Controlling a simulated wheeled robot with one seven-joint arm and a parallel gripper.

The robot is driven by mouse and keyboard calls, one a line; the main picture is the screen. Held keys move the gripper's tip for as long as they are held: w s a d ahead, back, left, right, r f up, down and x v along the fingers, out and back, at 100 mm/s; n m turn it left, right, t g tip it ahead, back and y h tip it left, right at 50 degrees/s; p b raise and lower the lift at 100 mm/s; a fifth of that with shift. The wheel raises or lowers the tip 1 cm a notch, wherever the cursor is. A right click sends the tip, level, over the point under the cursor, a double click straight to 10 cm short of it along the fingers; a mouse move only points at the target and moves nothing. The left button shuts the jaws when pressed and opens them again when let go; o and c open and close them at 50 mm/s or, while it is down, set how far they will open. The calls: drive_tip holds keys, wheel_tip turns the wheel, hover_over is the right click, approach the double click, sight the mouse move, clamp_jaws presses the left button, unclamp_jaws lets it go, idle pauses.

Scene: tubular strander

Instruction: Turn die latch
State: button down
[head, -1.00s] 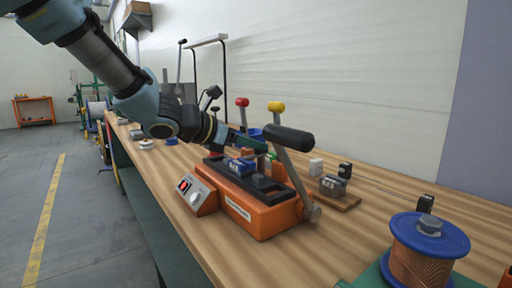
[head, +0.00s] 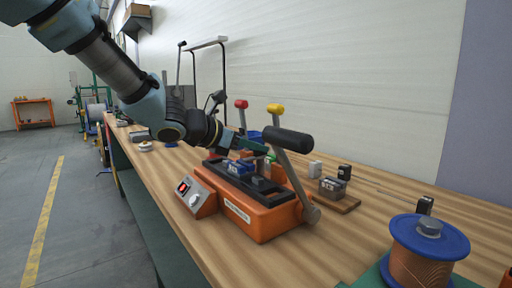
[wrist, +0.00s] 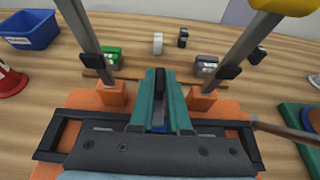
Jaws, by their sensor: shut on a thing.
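The orange die press (head: 262,215) stands on the bench, with a black frame on top and a blue block (head: 238,168) in it. My gripper (head: 262,148) reaches over the press from the back left, near the foot of the lever with the yellow knob. In the wrist view my green fingers (wrist: 160,78) are close together, between the two lever posts. They are shut on a narrow dark piece (wrist: 160,90), which I take for the die latch. The fingers hide most of it, so its angle cannot be told.
Levers with a red knob (head: 241,104) and a yellow knob (head: 276,108) rise beside my gripper, with a black handle (head: 288,140) in front. A blue bin (wrist: 30,28) and small blocks stand behind. A copper wire spool (head: 428,250) is at front right.

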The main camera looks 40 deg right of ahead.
drive_tip(key=shift+w+r+m+g+p, duration=0.1)
drive_tip(key=shift+r+m+g+p, duration=0.2)
drive_tip(key=shift+p, duration=0.7)
drive_tip(key=m+g+p, duration=0.1)
drive_tip(key=p, duration=0.2)
drive_tip(key=shift+w+r+g, duration=0.1)
drive_tip(key=shift+g, duration=0.2)
drive_tip(key=m+g+p, duration=0.1)
drive_tip(key=p, duration=0.1)
drive_tip(key=m+g+y+p, duration=0.1)
drive_tip(key=g+p, duration=0.1)
drive_tip(key=p, duration=0.1)
drive_tip(key=shift+w+d+r+m, duration=0.1)
drive_tip(key=shift+r+m, duration=0.05)
drive_tip(key=shift+m, duration=0.25)
drive_tip(key=m+g+y+p, duration=0.1)
drive_tip(key=p, duration=0.1)
drive_tip(key=m+g+p, duration=0.1)
drive_tip(key=p, duration=0.1)
drive_tip(key=shift+w+d+f+m+y+p, duration=0.1)
drive_tip(key=shift+w+f+m+y+p, duration=0.1)
drive_tip(key=shift+m+y+p, duration=0.15)
drive_tip(key=shift+d+f+m+g+y+p, duration=0.1)
drive_tip(key=shift+f+m+g+y+p, duration=0.05)
drive_tip(key=shift+m+g+y+p, duration=0.6)
drive_tip(key=shift+f+m+g+y+p, duration=0.15)
drive_tip(key=shift+m+g+y+p, duration=0.45)
drive_tip(key=shift+m+g+p, duration=0.15)
drive_tip(key=shift+w+m, duration=0.1)
drive_tip(key=shift+m, duration=0.15)
